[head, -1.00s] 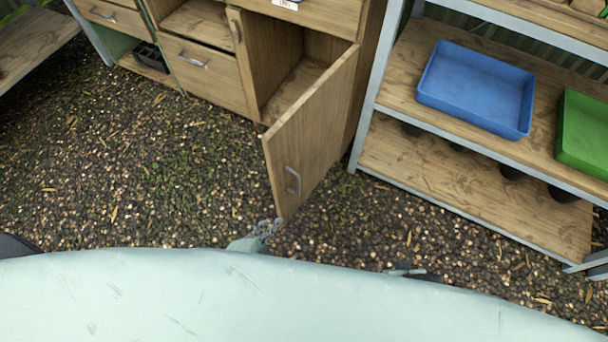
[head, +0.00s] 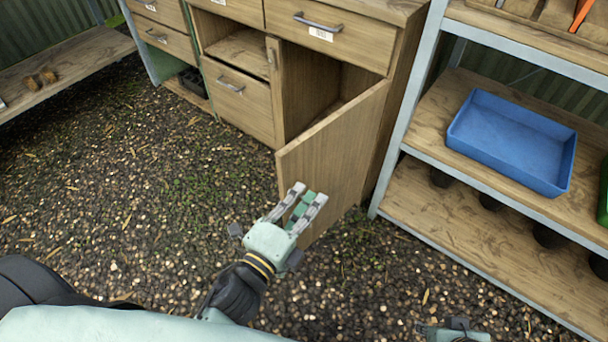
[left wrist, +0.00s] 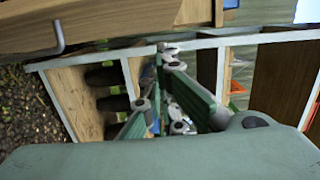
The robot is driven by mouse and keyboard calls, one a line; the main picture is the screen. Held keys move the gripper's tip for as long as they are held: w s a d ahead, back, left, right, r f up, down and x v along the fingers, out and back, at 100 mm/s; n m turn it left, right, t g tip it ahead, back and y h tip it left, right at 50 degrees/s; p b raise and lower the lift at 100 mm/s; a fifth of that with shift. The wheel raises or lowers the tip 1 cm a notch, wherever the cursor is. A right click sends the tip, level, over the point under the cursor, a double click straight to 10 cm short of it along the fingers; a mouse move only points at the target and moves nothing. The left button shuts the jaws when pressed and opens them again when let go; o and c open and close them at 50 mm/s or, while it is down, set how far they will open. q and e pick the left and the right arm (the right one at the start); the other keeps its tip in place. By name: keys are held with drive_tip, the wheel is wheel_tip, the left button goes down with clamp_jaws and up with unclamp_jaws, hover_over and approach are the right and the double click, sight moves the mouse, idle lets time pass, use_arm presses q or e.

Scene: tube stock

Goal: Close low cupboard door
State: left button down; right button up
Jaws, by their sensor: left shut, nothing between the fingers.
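The low cupboard door (head: 338,140) is a plain wooden panel. In the head view it stands wide open, swung out from the wooden cabinet (head: 398,75). My left gripper (head: 309,194) is shut and empty, in front of the door's lower part and free edge. It hides the door's handle there, and I cannot tell whether it touches the door. In the left wrist view, the fingers (left wrist: 165,95) point towards the shelf, and a wooden panel with a metal handle (left wrist: 58,38) shows at upper left. My right gripper (head: 455,330) shows only partly at the bottom edge.
A metal-framed shelf rack (head: 405,125) stands close to the right of the cabinet, holding a blue tray (head: 512,140) and dark pots (head: 550,236). A low wooden bench (head: 70,60) is at far left. The gravel floor (head: 130,190) in front is clear.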

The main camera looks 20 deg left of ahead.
use_arm(q)
drive_tip(key=w+a, duration=0.2)
drive_tip(key=w, duration=0.4)
drive_tip(key=shift+a, duration=0.25)
use_arm(e)
drive_tip(key=shift+w+f, duration=0.1)
drive_tip(key=shift+f, duration=0.1)
drive_tip(key=shift+r, duration=0.1)
use_arm(q)
drive_tip(key=shift+a, duration=0.15)
